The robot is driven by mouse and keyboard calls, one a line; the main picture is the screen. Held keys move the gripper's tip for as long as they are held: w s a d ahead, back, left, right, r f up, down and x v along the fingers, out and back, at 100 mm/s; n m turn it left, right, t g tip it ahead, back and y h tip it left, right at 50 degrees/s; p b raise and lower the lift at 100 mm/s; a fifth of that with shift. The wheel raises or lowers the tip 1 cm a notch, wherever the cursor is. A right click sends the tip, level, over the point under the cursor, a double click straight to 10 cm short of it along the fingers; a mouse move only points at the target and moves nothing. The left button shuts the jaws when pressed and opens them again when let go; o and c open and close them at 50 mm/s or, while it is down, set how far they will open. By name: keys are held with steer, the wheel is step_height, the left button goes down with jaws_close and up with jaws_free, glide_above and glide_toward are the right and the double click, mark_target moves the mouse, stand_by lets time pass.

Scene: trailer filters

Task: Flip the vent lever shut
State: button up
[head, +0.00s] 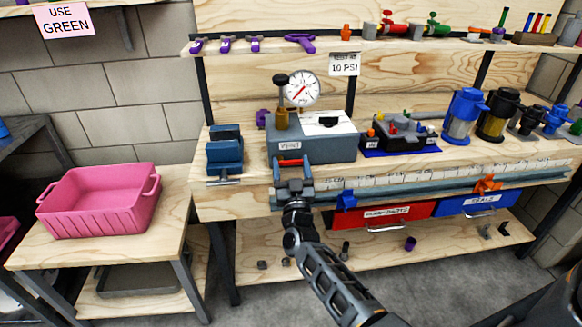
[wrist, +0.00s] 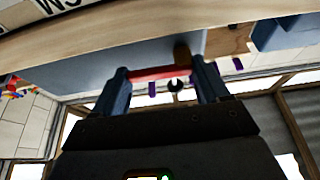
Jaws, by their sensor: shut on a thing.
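The grey-blue test box (head: 340,150) stands on the wooden bench, with a round pressure gauge (head: 302,89) and a label reading VENT on its front. The red vent lever (head: 290,162) is at the lower front left of the box, below that label. My gripper (head: 291,168) is at the box front, with its blue fingers at the two ends of the red bar. In the wrist view the red lever (wrist: 158,73) spans between the fingertips (wrist: 162,76), and the gripper is shut on it. The lever's pivot is hidden.
A blue vise (head: 225,152) stands just left of the box. A black part on a blue mat (head: 400,150) and several cylinders stand to the right. A ruled rail (head: 440,178) runs along the front edge. A pink bin (head: 100,205) sits on the low left table.

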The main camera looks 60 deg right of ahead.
steer(key=o, duration=1.1)
steer(key=shift+c, duration=0.2)
steer(key=v, duration=0.8)
steer(key=s+a+n+t+y, duration=0.25)
steer(key=s+a+y, duration=0.35)
steer(key=a, duration=0.4)
steer(key=s+a+n+t+y, duration=0.2)
steer(key=s+a+n+y, duration=0.25)
steer(key=s+a, duration=0.45)
steer(key=s+a+r+n+g+y, duration=0.1)
steer(key=s+a+r+g+y, duration=0.1)
steer(key=s, duration=0.5)
steer(key=s+a+r+n+g+y, duration=0.1)
steer(key=s+a+r+n+y, duration=0.1)
steer(key=s+a+r+y, duration=0.3)
steer(key=s+a+r, duration=0.2)
steer(key=a, duration=0.2)
steer(key=shift+r+n+g, duration=0.3)
steer(key=shift+r+g, duration=0.05)
